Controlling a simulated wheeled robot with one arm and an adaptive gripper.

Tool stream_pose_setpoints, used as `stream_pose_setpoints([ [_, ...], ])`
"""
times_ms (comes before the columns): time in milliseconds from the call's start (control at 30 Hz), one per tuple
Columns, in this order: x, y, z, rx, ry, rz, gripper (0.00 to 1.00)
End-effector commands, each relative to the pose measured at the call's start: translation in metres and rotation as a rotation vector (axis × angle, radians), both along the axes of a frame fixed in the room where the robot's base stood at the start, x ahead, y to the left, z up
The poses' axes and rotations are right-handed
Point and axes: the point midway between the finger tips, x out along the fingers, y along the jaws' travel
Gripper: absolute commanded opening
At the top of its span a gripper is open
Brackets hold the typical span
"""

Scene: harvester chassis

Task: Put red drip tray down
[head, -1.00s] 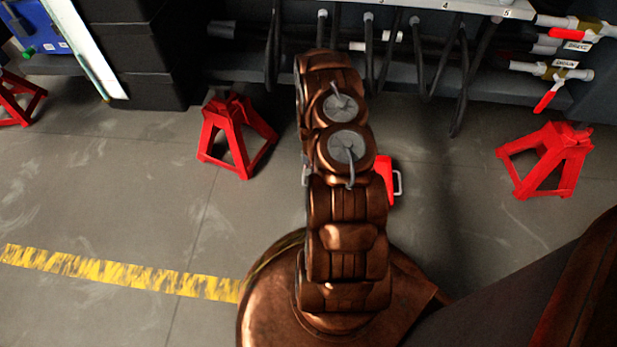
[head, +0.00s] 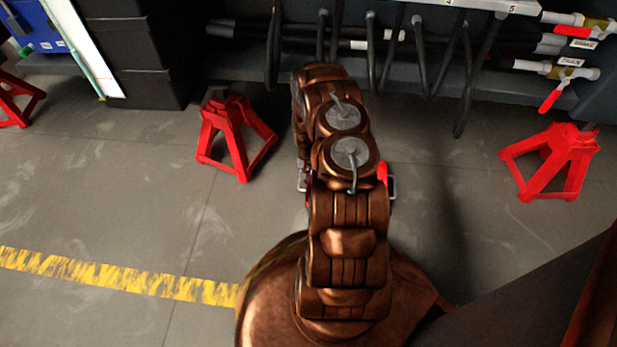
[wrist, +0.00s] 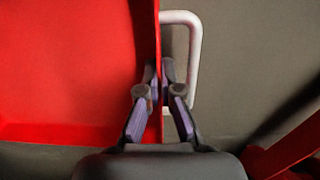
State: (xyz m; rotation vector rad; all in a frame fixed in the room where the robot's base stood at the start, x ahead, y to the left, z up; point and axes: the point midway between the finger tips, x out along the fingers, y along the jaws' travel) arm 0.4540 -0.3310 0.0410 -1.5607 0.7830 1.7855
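The red drip tray (wrist: 75,70) fills the left of the wrist view, with its side wall running up the middle and a pale loop handle (wrist: 195,60) on that wall. My gripper (wrist: 160,75) has one finger on each side of the wall and is closed on it. In the head view my own arm hides most of the tray; only a red strip (head: 382,173) and the handle (head: 392,187) show beside the arm. The gap between the tray and the floor cannot be judged.
Red stands are on the grey floor at left (head: 235,138) and right (head: 550,162). Behind is a chassis with hanging dark hoses (head: 465,80) and red-handled valves (head: 550,98). A yellow floor line (head: 120,277) runs at left. Floor between the stands is open.

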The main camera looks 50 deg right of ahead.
Motion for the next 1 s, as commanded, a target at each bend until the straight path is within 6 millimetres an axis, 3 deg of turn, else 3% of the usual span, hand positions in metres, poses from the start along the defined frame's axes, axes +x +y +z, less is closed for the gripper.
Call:
stream_pose_setpoints([
  [33, 0.000, 0.000, -0.002, 0.000, 0.000, 0.000, 0.00],
  [300, 0.000, 0.000, -0.001, 0.000, 0.000, 0.000, 0.31],
  [733, 0.000, 0.001, 0.003, 0.000, 0.000, 0.001, 0.31],
  [1000, 0.004, -0.002, 0.035, 0.000, 0.000, 0.001, 0.31],
])
